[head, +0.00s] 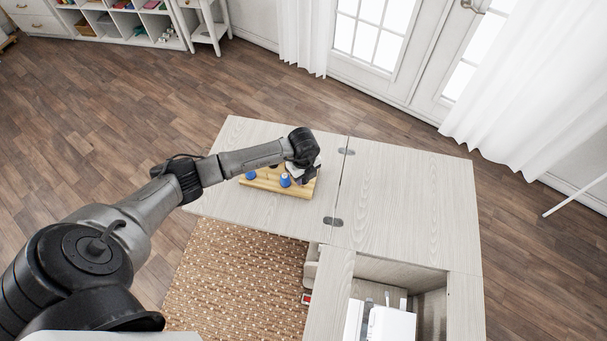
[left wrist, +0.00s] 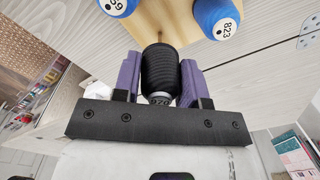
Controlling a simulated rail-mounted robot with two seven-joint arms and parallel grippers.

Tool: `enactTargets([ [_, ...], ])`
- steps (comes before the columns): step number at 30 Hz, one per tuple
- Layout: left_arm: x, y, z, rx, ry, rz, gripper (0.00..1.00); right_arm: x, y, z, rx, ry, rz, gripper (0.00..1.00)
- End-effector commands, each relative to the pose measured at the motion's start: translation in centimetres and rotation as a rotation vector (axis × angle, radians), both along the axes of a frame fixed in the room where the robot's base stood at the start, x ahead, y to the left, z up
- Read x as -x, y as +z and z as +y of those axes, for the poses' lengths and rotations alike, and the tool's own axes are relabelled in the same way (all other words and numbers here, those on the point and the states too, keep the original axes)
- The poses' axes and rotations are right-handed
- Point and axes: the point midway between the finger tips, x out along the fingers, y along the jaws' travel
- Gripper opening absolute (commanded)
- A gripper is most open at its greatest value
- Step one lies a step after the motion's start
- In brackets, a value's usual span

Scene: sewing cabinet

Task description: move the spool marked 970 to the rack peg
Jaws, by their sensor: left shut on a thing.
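My left gripper (head: 303,172) is over the wooden rack (head: 290,190) on the left leaf of the cabinet top. The rack (left wrist: 168,18) also shows there, beyond the spool. Two blue spools stand on it: one marked 823 (left wrist: 217,18) and one with a partly cut-off label (left wrist: 118,7). My right gripper is not in view.
The right leaf (head: 410,200) of the cabinet top is bare. A white sewing machine (head: 390,323) sits in the open well at the front. Metal hinges (head: 333,221) lie along the seam. A woven rug (head: 235,275) covers the floor in front.

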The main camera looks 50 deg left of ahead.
Motion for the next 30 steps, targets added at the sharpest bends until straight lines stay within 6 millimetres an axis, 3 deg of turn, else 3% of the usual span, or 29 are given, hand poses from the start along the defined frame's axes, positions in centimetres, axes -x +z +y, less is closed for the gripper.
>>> enactTargets([
  [30, 0.0, -2.2, 0.0, 0.0, 0.001, 0.001, 0.17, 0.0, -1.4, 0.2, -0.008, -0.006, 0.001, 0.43],
])
